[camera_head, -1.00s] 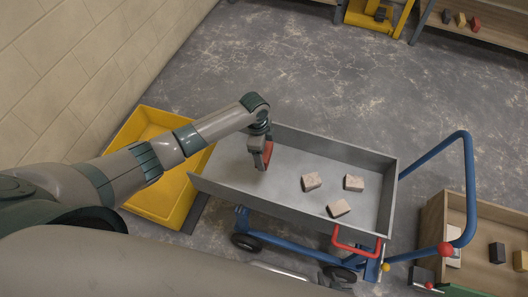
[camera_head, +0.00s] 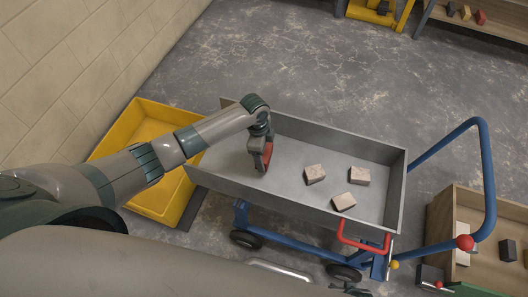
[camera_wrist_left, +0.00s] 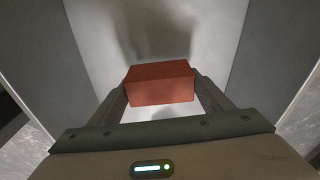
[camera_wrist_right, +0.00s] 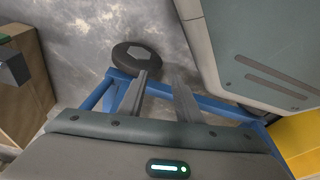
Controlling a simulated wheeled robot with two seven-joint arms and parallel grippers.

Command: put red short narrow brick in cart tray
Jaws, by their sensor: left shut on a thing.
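The red brick (camera_wrist_left: 160,84) is between the fingers of my left gripper (camera_wrist_left: 160,98), which is shut on it. In the head view the red brick (camera_head: 267,154) hangs below my left gripper (camera_head: 262,158), inside the walls of the grey cart tray (camera_head: 290,187), toward its left end. Its shadow falls on the tray floor; I cannot tell whether the brick touches it. My right gripper (camera_wrist_right: 162,82) shows in the right wrist view, its fingers apart with nothing between them, near the cart's blue frame and a black wheel.
Several pale bricks (camera_head: 315,174) lie in the tray's right half. A yellow tub (camera_head: 150,128) stands left of the cart. The blue push handle (camera_head: 484,150) rises at the right, beside a wooden box (camera_head: 440,223) with blocks. Concrete floor behind the cart is clear.

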